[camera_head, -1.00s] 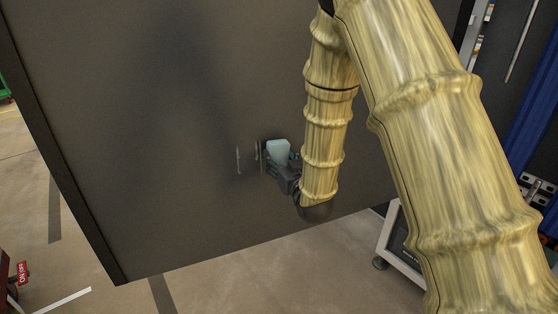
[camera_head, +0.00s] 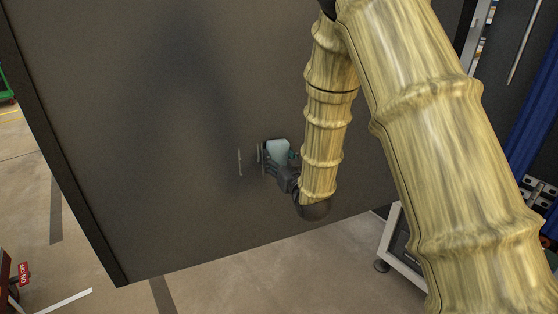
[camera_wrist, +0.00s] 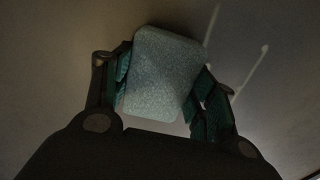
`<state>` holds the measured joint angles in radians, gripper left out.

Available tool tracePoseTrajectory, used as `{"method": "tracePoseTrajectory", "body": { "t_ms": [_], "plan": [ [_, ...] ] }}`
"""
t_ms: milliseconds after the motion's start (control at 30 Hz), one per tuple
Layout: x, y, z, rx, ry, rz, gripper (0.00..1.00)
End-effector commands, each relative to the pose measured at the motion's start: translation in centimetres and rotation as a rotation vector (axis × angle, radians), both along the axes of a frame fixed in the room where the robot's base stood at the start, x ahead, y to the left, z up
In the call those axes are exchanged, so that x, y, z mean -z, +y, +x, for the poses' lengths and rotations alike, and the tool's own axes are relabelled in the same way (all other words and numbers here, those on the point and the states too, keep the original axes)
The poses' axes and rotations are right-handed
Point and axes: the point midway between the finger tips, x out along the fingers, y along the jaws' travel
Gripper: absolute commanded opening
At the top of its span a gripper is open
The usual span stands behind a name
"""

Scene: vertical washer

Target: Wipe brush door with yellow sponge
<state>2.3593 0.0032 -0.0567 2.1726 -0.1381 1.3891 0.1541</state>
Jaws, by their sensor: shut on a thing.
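The door is a large dark grey panel (camera_head: 150,120) that fills most of the head view; it also forms the backdrop in the wrist view (camera_wrist: 60,50). My gripper (camera_head: 279,158) is at the lower right part of the panel. It is shut on a sponge (camera_head: 278,151), which looks pale blue-grey rather than yellow. In the wrist view the sponge (camera_wrist: 163,73) sits tilted between the two teal-padded fingers. I cannot tell whether the sponge touches the panel.
A thin pale vertical bar (camera_head: 239,162), perhaps a handle, is on the panel just left of the gripper. A white-framed stand (camera_head: 390,240) is at the lower right, and a blue curtain (camera_head: 530,130) at the right edge. Floor shows below the panel.

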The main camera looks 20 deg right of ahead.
Motion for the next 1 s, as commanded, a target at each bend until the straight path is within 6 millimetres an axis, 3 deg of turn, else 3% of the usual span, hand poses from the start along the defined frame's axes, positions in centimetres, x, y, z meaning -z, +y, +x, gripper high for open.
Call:
{"method": "tracePoseTrajectory", "body": {
  "t_ms": [367,1000],
  "plan": [
    [0.0,0.4,0.2,-0.001,0.001,0.000,0.38],
    [0.0,4.0,-0.2,0.000,0.001,0.000,0.38]
  ]
}}
